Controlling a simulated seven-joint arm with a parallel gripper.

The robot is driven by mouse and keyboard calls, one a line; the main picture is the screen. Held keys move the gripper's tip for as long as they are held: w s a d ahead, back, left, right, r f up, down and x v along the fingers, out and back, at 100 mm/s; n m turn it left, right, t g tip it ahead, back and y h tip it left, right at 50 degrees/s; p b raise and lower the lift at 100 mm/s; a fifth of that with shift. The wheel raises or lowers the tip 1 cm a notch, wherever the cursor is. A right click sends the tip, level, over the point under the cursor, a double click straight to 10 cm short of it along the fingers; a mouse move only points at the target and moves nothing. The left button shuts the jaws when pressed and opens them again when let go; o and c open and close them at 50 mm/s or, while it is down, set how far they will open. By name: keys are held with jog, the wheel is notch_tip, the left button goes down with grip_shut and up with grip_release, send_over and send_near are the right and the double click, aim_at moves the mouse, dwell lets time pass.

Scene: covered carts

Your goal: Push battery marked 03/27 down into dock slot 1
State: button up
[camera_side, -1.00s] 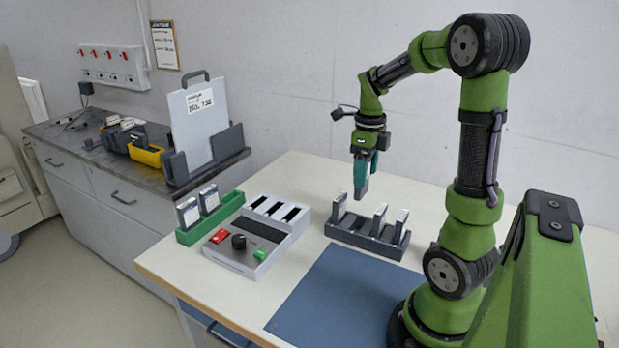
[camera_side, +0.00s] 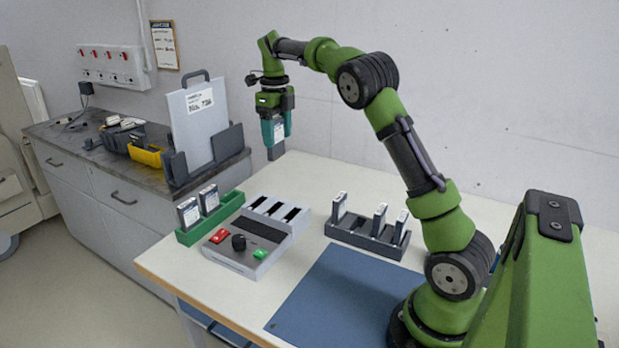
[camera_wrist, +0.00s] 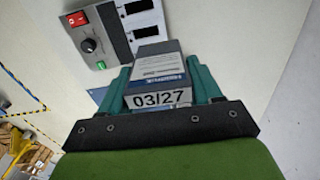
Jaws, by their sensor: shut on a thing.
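My gripper (camera_side: 277,127) is shut on a grey battery (camera_side: 276,151) and holds it upright in the air above the far side of the table. In the wrist view the battery (camera_wrist: 157,85) shows the label 03/27 between the teal fingers. The dock (camera_side: 250,236) is a grey box with a red switch, a black knob, a green button and a row of dark slots at its back. The dock (camera_wrist: 106,40) also shows in the wrist view, with two slots visible. The held battery is clear of the dock, above and beyond the slots. Slot numbers cannot be read.
A green holder (camera_side: 228,208) with two batteries stands left of the dock. A dark rack (camera_side: 366,242) with several batteries stands to the right. A blue mat (camera_side: 335,300) lies in front. A side counter (camera_side: 110,180) carries a yellow bin and a clipboard stand.

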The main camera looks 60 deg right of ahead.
jog(key=w+a+f, duration=0.3)
jog(key=w+f, duration=0.1)
jog(key=f, duration=0.2)
jog(key=shift+w+a, duration=0.15)
jog(key=shift+w, duration=0.1)
jog(key=shift+f, duration=0.1)
jog(key=shift+f, duration=2.85)
jog(key=shift+f, duration=2.85)
jog(key=o, duration=1.2)
notch_tip(320, 180, up, 17)
jog(key=shift+f, duration=0.1)
